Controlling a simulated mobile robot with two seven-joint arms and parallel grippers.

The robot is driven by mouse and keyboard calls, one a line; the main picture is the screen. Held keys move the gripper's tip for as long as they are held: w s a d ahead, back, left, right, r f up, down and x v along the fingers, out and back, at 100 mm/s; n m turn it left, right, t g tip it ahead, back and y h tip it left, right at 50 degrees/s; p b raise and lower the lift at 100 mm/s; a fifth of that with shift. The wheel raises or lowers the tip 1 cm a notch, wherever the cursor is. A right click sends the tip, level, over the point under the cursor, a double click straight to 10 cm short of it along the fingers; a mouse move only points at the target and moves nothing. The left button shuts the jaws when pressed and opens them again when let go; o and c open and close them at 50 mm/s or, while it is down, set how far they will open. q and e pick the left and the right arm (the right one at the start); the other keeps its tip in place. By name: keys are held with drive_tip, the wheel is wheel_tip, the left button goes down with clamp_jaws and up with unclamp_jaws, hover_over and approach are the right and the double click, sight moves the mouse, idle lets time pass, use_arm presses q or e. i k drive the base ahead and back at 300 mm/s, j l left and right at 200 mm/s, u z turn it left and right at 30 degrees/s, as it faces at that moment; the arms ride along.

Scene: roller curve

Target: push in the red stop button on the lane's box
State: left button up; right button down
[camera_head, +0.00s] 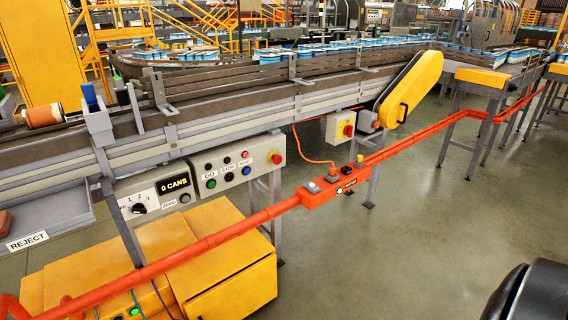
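A grey control box (237,170) hangs on the near side of the conveyor lane, left of the picture's middle. Its face carries small green, black, red and blue buttons with GO, STOP and RESET labels. A larger red mushroom button (276,157) stands out at the box's right end. A separate pale box (338,130) further right under the lane has its own red knob on yellow (348,130). Neither gripper is in view, and nothing covers the buttons.
An orange-red rail (240,227) with a small switch box (328,191) crosses in front of the lane. Yellow cabinets (232,280) stand below left. A counter (174,183) reads 0 CANS. The floor (410,220) right of centre is clear.

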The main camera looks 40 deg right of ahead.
sight(277, 159)
drive_tip(key=i+l+z, duration=0.15)
drive_tip(key=i+l, duration=0.3)
drive_tip(key=i+l+z, duration=0.2)
drive_tip(key=i+l, duration=0.15)
drive_tip(key=i+l+z, duration=0.15)
drive_tip(key=i+l, duration=0.15)
drive_tip(key=i, duration=0.25)
drive_tip(key=i+l+z, duration=0.15)
drive_tip(key=i, duration=0.35)
drive_tip(key=l, duration=0.1)
